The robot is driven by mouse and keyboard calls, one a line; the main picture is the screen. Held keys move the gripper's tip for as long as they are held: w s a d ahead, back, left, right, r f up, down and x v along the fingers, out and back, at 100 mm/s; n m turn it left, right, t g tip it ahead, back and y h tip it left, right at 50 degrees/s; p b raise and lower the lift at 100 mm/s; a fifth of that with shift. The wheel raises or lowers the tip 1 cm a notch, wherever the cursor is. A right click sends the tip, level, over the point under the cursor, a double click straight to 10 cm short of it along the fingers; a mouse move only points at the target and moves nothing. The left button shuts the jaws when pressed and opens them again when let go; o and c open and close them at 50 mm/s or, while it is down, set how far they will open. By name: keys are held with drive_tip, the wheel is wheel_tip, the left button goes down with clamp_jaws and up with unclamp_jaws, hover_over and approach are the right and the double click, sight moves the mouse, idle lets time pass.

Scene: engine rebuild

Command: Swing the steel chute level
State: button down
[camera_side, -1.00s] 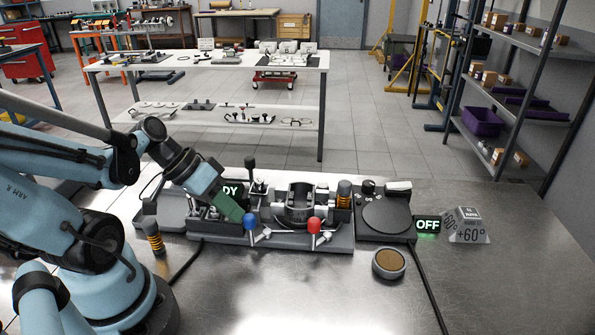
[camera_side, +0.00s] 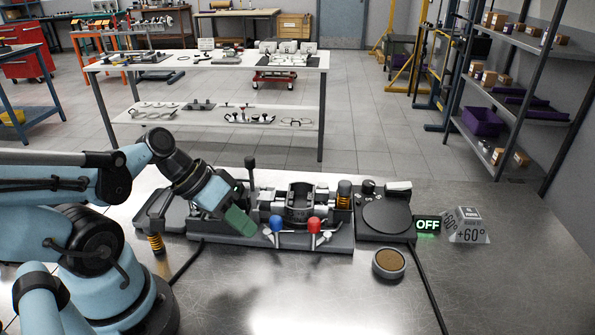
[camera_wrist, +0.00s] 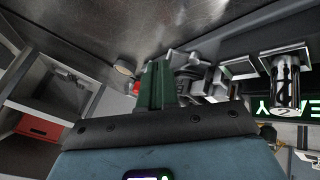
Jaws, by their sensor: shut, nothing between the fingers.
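My gripper (camera_side: 240,221) has green fingers, shut and empty, pointing down and right over the left part of the grey bench fixture (camera_side: 330,242). In the side view its fingers are just left of the blue-knobbed lever (camera_side: 277,225); contact cannot be told. The wrist view shows the green fingers (camera_wrist: 152,88) together, with metal fixture parts (camera_wrist: 200,85) beyond and to their right. I cannot single out the steel chute with certainty; my gripper and wrist cover part of the fixture's left side.
A red-knobbed lever (camera_side: 313,225) stands right of the blue one. A black round plate (camera_side: 387,216), an OFF display (camera_side: 427,225), a +60° sign (camera_side: 468,228) and a brown-topped disc (camera_side: 388,263) lie to the right. The front bench is mostly clear, with cables crossing it.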

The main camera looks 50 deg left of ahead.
sight(272, 228)
drive_tip(key=shift+n+y, duration=0.4)
drive_tip(key=shift+n, duration=0.3)
drive_tip(key=shift+w+d, duration=0.65)
drive_tip(key=shift+d, duration=0.2)
drive_tip(key=shift+w+d, duration=0.6)
drive_tip(key=shift+d, duration=0.2)
